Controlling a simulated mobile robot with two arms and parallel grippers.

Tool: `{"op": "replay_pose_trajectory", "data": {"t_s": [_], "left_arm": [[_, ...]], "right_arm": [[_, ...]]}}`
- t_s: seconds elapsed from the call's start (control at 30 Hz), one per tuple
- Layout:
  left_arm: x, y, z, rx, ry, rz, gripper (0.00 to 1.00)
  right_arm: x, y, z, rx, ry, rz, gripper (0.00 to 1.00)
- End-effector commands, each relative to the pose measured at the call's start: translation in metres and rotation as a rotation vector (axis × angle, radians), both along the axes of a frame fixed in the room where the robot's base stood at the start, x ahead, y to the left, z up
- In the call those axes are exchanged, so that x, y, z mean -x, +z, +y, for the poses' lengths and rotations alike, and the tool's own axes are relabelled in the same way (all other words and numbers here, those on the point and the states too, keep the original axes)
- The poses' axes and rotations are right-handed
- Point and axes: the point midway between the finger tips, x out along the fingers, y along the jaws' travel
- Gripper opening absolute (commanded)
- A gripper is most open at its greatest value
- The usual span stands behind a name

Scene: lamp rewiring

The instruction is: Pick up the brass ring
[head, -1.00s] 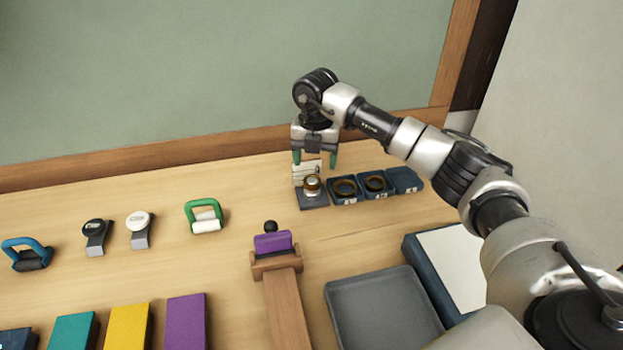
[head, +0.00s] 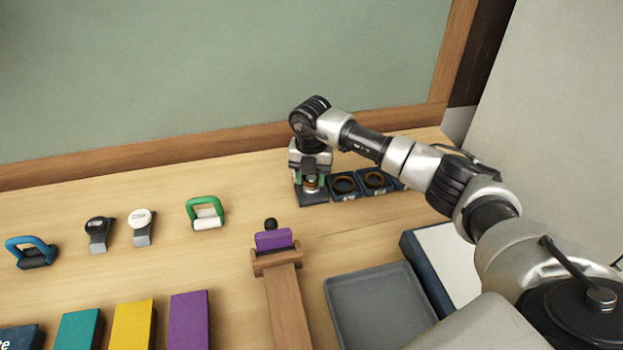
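A brass ring (head: 311,183) sits on a pale fitting on a dark square base (head: 313,198) at the back of the table, in the leftmost place of a short row. My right gripper (head: 311,182) is lowered over it, pointing down. Its green-tipped fingers are apart, one on each side of the ring. I cannot tell whether they touch it. The gripper partly hides the ring and the card behind it. Two darker brass-coloured rings lie in dark trays to the right, a near one (head: 344,184) and a farther one (head: 374,179). My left gripper is not in view.
A purple block in a wooden holder (head: 275,257) stands in front. A grey tray (head: 380,305) and a blue-edged white box (head: 450,262) are at right. Green (head: 206,213) and blue (head: 31,252) handled items stand at left. Coloured blocks line the front left.

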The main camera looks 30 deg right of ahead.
Motion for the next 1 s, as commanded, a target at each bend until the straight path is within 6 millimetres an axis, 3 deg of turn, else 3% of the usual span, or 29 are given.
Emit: {"op": "replay_pose_trajectory", "data": {"t_s": [0.1,0.47,0.7,1.0], "left_arm": [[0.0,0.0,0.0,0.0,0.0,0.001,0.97],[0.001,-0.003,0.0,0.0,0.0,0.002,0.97],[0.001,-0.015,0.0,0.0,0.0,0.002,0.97],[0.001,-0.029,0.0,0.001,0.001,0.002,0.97]], "right_arm": [[0.0,0.0,0.0,0.0,0.0,0.0,0.19],[-0.001,0.007,0.0,0.0,-0.001,-0.003,0.19],[-0.001,0.043,0.0,0.0,0.001,-0.007,0.19],[0.059,0.08,-0.039,0.003,-0.002,-0.003,0.19]]}}
